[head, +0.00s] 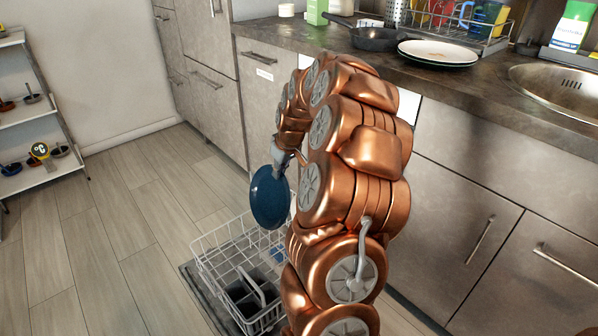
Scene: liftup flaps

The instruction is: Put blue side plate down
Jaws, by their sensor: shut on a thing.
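The blue side plate (269,197) hangs on edge below my gripper (281,163), its face toward the camera. My gripper is shut on the plate's upper rim; the fingertips are small and partly hidden by the plate and my arm. The plate is in the air, in front of the cabinet fronts and above the far part of a white wire dish rack.
The wire rack (212,262) stands low over the floor, with dark items inside. The countertop (290,33) holds a black pan (377,40), a white plate (438,52), a filled drying rack (480,42) and a sink (560,84). Shelves (28,112) stand at left; the floor between is clear.

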